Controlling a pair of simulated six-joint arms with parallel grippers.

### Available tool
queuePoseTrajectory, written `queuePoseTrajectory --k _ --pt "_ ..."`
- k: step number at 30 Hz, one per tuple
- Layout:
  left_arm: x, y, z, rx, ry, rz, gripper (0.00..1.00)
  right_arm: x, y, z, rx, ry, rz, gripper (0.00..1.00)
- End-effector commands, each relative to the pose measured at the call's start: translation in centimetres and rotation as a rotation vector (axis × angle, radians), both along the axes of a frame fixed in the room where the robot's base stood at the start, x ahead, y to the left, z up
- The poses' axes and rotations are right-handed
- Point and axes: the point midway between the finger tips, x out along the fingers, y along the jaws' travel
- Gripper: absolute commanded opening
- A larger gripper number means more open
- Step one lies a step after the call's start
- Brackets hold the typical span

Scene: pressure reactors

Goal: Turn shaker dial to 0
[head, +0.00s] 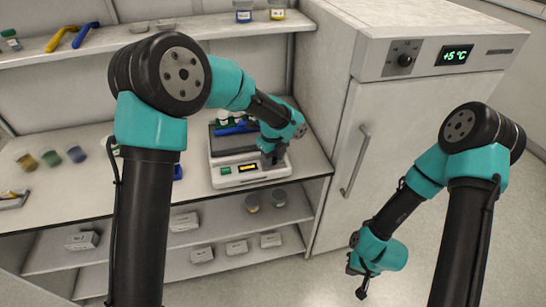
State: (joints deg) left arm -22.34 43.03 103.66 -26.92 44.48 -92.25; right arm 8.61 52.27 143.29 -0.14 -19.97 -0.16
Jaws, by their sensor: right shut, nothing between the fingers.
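The shaker (216,160) is a white box with a dark top, standing near the front right of the bench. Its front panel carries a small lit yellow display (249,170), too small to read. My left gripper (272,160) is down at the right end of that front panel, and the dial is hidden behind it. I cannot tell whether its fingers are open or shut on the dial. My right gripper (360,291) is shut and empty, hanging low over the floor, well away from the shaker.
White-capped vessels and a blue item (232,127) are on the shaker top. A fridge (400,130) showing +5 °C stands to the right. Small jars (50,158) sit on the bench at left. Shelves with boxes (184,221) are below, and another shelf (200,27) is above.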

Motion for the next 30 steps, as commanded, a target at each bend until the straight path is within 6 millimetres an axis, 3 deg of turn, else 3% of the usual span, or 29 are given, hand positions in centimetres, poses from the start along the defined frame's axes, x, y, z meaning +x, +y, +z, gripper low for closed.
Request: queuePoseTrajectory --k 9,20,30 --pt "0.01 0.00 0.04 0.000 0.000 0.000 0.08 0.00 0.00 0.00 0.000 0.000 0.000 0.00" --pt "0.01 0.00 0.06 -0.001 -0.001 0.040 0.08 0.00 0.00 0.00 0.000 0.000 0.000 0.00" --pt "0.02 0.01 0.08 -0.001 -0.001 0.228 0.08 0.00 0.00 0.00 0.000 0.000 0.000 0.00"
